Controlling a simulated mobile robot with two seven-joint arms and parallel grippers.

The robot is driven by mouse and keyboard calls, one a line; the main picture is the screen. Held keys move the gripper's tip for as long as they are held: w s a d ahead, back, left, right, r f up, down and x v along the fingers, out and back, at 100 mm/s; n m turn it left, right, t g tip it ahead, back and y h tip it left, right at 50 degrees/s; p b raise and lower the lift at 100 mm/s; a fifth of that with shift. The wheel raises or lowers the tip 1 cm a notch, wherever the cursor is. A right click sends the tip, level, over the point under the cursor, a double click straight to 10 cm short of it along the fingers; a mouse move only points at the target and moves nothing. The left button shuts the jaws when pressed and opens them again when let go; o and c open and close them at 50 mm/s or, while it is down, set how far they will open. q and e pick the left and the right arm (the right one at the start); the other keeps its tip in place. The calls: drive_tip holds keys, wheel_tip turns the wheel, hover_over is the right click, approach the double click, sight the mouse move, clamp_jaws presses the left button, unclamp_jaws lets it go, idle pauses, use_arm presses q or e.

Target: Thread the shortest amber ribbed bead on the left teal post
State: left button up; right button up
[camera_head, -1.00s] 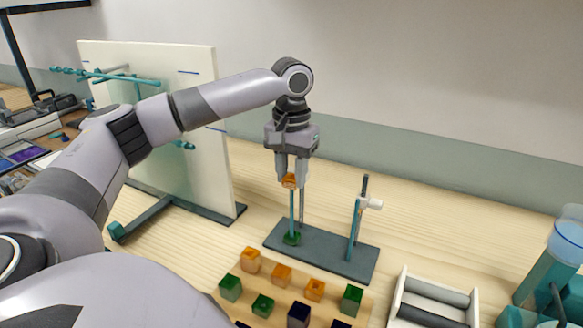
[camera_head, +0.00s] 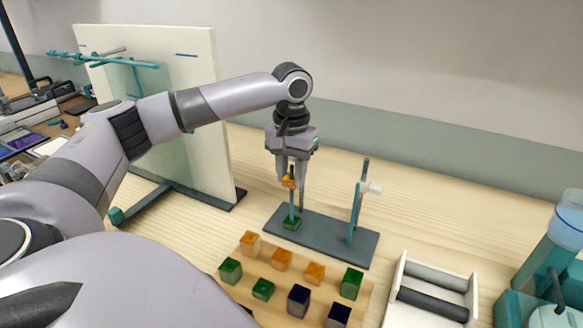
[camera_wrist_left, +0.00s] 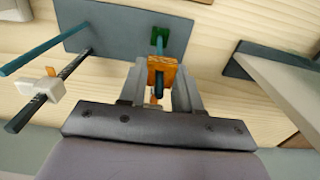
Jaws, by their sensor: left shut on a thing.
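My left gripper (camera_head: 288,182) points down above the left end of the grey stand (camera_head: 329,240). It is shut on an amber bead (camera_head: 289,181), which also shows between the fingers in the left wrist view (camera_wrist_left: 161,72). The bead is around the upper part of the left teal post (camera_head: 291,206). A dark tip (camera_wrist_left: 158,91) sticks out of the bead's hole in the left wrist view. A green bead (camera_head: 291,223) sits at the foot of this post. The bead's ribs are too small to make out. My right gripper is not in view.
The right teal post (camera_head: 354,215) stands beside a dark rod with a white clamp (camera_head: 371,187). In front, a wooden board (camera_head: 262,280) holds amber, green and dark beads. A white panel (camera_head: 190,100) stands at left, a white rack (camera_head: 390,300) at right.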

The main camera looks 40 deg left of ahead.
use_arm(q)
drive_tip(key=shift+f, duration=1.15)
drive_tip(key=o, duration=1.1)
drive_tip(key=shift+r, duration=0.15)
wheel_tip(320, 180, up, 7)
drive_tip(key=shift+f, duration=0.1)
drive_tip(key=shift+s, duration=0.1)
